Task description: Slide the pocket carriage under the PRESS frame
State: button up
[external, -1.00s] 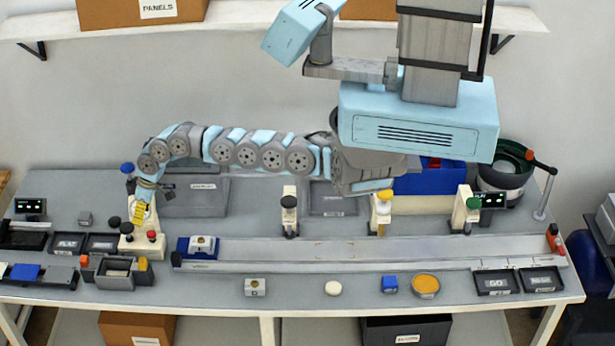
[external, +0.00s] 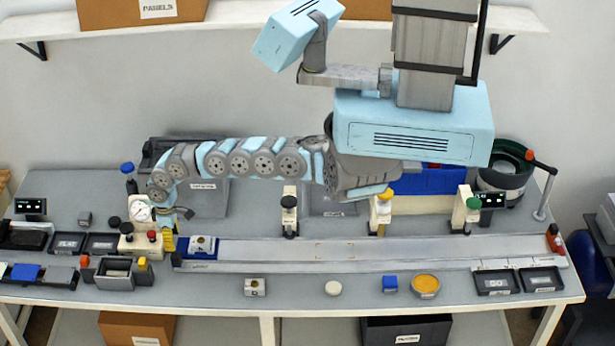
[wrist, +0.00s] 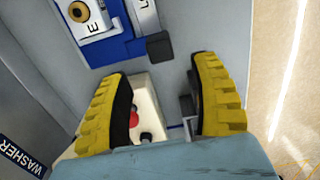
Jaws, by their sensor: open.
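The pocket carriage (external: 183,256) is a blue block with a light insert on top, at the left end of the long rail. In the wrist view the blue carriage (wrist: 120,48) shows at the top, with a dark square knob (wrist: 160,46) at its near edge. My gripper (external: 168,241) is just left of the carriage, pointing down. In the wrist view my gripper's yellow fingers (wrist: 162,75) are apart, with nothing held between them; the knob lies just beyond the tips. Upright frames with black (external: 289,212), yellow (external: 382,212) and green (external: 467,212) knobs stand along the rail; I cannot read which is PRESS.
A cream gauge station (external: 140,240) with red and black buttons stands close to my gripper's left. The rail (external: 330,250) is clear to the right of the carriage. A grey bin (external: 114,272), a white disc (external: 333,288) and a blue cube (external: 390,284) lie in front.

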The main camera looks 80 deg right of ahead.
aim_at(175, 254)
notch_tip(175, 254, down, 8)
jog(key=shift+f+b, duration=0.25)
jog(key=shift+b, duration=0.15)
grip_shut()
dwell(0.3)
